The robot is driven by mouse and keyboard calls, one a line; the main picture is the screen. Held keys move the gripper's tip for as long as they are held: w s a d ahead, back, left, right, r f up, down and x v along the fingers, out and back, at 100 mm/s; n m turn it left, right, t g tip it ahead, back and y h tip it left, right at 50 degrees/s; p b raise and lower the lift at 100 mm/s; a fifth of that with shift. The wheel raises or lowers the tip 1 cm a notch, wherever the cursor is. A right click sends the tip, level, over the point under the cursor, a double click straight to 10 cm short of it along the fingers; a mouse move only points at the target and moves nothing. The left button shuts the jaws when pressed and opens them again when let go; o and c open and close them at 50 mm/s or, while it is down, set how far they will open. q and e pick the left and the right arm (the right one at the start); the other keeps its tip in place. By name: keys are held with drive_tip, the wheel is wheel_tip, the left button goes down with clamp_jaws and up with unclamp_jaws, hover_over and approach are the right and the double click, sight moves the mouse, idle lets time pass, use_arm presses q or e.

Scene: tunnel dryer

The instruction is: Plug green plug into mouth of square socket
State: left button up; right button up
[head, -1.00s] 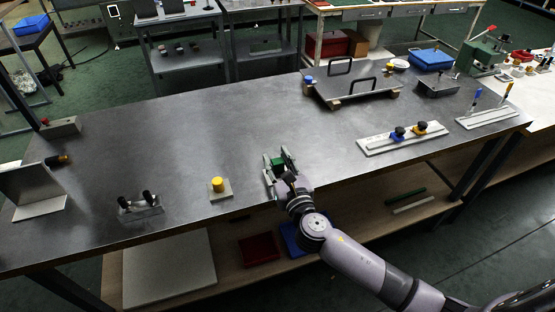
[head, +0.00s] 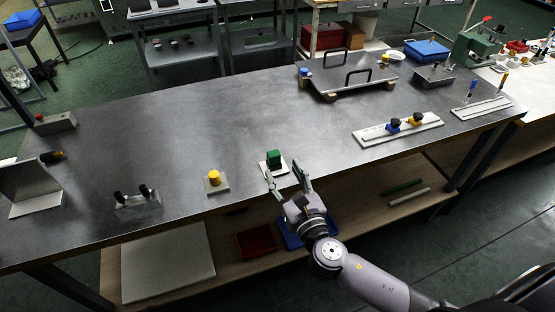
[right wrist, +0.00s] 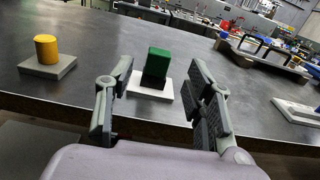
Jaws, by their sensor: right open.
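The green plug (head: 275,156) is a block standing upright on a white square base (head: 266,168) near the table's front edge. In the right wrist view the green plug (right wrist: 158,62) has a dark lower part above the white base (right wrist: 150,93). I cannot tell whether that is the socket's mouth or the plug's shaded side, nor how deep the plug sits. My right gripper (head: 284,171) is open and empty, on the near side of the plug and apart from it. Its fingers (right wrist: 160,88) stand either side of the plug in the wrist view. My left gripper is not in view.
A yellow cylinder (head: 213,176) on a grey base stands left of the plug. A fixture with two black knobs (head: 136,198) is further left. A rail with blue and yellow knobs (head: 398,129) lies to the right. The table (head: 210,115) behind the plug is clear.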

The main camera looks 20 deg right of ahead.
drive_tip(key=s, duration=0.4)
drive_tip(key=shift+d, duration=0.1)
idle(0.3)
drive_tip(key=s+d+f+m+g+h, duration=0.1)
drive_tip(key=s+d+f+m+g, duration=0.3)
drive_tip(key=f, duration=0.8)
drive_tip(key=s+d+f+m+g, duration=0.1)
drive_tip(key=f+m+g, duration=0.1)
drive_tip(key=f+m, duration=0.65)
drive_tip(key=s+d+f+m+g+h, duration=0.1)
drive_tip(key=s+d+f+m+g, duration=0.2)
drive_tip(key=f, duration=1.2)
drive_tip(key=s+f+m+g, duration=0.2)
drive_tip(key=s+f+m, duration=0.4)
drive_tip(key=s, duration=0.4)
drive_tip(key=s+a+f+m+g+y, duration=0.1)
drive_tip(key=s+f+m+g, duration=0.2)
drive_tip(key=s+f+m, duration=0.3)
drive_tip(key=s+a+f+m+g, duration=0.1)
drive_tip(key=s+f+m+g, duration=0.2)
drive_tip(key=s, duration=1.1)
wheel_tip(320, 180, down, 4)
drive_tip(key=m, duration=0.3)
drive_tip(key=shift+s, duration=0.35)
drive_tip(key=shift+m, duration=0.25)
